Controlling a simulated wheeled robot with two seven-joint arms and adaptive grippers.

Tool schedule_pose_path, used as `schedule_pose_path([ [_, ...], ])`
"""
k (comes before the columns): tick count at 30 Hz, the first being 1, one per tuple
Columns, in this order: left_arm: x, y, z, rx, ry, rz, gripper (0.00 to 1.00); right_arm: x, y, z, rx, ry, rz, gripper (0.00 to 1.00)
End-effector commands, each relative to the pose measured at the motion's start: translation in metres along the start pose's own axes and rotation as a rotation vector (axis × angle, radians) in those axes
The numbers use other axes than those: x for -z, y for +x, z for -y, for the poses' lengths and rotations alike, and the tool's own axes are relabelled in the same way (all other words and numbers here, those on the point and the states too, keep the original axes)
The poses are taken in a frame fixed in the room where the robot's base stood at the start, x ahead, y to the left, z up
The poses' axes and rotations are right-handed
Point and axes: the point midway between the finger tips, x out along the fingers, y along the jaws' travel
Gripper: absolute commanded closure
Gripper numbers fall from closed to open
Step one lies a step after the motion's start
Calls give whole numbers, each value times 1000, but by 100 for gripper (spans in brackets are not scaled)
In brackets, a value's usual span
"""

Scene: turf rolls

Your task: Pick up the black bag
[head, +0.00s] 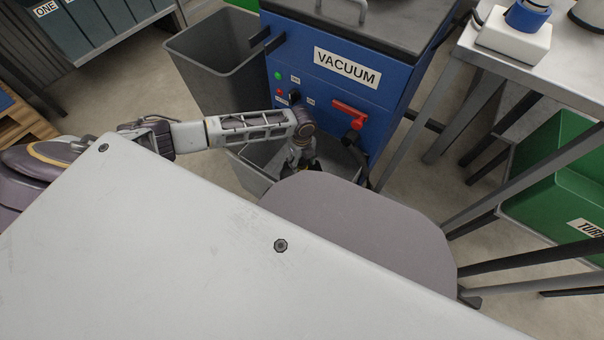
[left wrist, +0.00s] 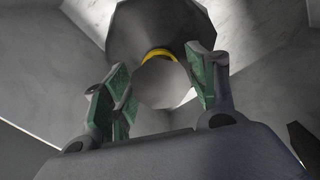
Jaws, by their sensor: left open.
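My left gripper (head: 301,160) reaches down at the front of the blue vacuum machine, over a low grey bin. In the left wrist view the left gripper (left wrist: 158,70) is open, its green-padded fingers apart. Beyond and between the fingers is a dark faceted thing with a yellow band and a paler round end, which looks like the black bag (left wrist: 160,28). It stands among light grey walls. I cannot tell whether the fingers touch it. In the head view the bag is mostly hidden behind the gripper and bin. My right gripper is not in view.
The blue vacuum machine (head: 385,108) stands close beyond the gripper, with a red handle (head: 349,114). A tall grey bin (head: 222,70) is left of it. A metal table (head: 570,60) and a green crate (head: 558,185) are at the right. Some floor shows between them.

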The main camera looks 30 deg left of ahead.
Motion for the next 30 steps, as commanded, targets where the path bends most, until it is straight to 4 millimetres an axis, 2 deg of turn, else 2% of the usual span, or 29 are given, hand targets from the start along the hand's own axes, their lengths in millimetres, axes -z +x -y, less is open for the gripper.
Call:
schedule_pose_path([
  [5,0,8,0,1,1,0,42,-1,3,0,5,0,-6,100],
  [20,0,8,0,1,0,0,43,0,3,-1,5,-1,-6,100],
  [30,0,8,0,0,0,0,87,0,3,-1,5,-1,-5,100],
])
